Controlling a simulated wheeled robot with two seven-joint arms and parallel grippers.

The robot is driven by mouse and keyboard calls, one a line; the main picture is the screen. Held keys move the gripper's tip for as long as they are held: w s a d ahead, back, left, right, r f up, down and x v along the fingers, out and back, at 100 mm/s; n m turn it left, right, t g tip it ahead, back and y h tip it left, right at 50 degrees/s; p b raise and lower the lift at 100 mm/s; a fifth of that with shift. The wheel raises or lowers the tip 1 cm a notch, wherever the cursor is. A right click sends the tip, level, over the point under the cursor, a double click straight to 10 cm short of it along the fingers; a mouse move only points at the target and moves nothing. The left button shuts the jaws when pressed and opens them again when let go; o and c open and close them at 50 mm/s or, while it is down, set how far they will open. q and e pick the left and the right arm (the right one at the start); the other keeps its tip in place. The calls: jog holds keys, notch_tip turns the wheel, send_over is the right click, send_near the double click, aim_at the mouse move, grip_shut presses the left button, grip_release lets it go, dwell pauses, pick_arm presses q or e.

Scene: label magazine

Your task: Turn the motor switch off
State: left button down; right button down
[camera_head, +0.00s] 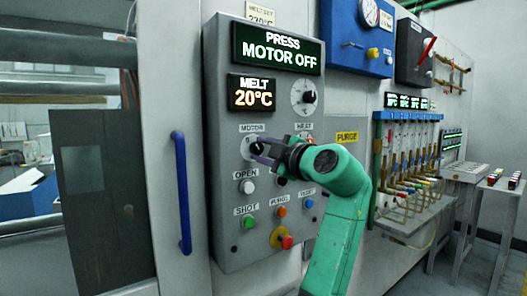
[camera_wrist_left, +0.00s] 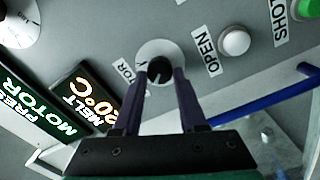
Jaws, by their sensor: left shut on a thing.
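The motor switch is a black rotary knob on a round white dial under the MOTOR label, on the grey control panel (camera_head: 225,215). In the wrist view the motor switch (camera_wrist_left: 159,67) sits between my left gripper's two dark fingers. My left gripper (camera_head: 259,150) reaches the panel from the lower right and is shut on the knob. In the head view the gripper partly hides the switch and the heat control beside it. The upper display (camera_head: 278,48) reads PRESS MOTOR OFF. My right gripper is not in view.
The melt display (camera_head: 251,93) reads 20°C, with another knob (camera_head: 308,97) to its right. Below are the white OPEN button (camera_head: 247,187), the green SHOT button (camera_head: 249,223) and a red stop button (camera_head: 286,242). A blue door handle (camera_head: 182,192) projects at the left.

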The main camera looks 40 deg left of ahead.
pick_arm(q)
jog(key=shift+r, duration=0.25)
jog(key=c, duration=0.6)
grip_release()
jog(key=shift+c, duration=0.2)
jog(key=shift+o, duration=1)
jog(key=shift+w+a+f, duration=0.15)
jog(key=shift+a, duration=0.05)
jog(key=shift+w+a+f, duration=0.1)
jog(key=shift+a+f, duration=0.05)
jog(key=b+v, duration=0.2)
jog(key=v, duration=1.2)
jog(key=shift+d+b, duration=0.25)
jog(key=shift+b, duration=0.15)
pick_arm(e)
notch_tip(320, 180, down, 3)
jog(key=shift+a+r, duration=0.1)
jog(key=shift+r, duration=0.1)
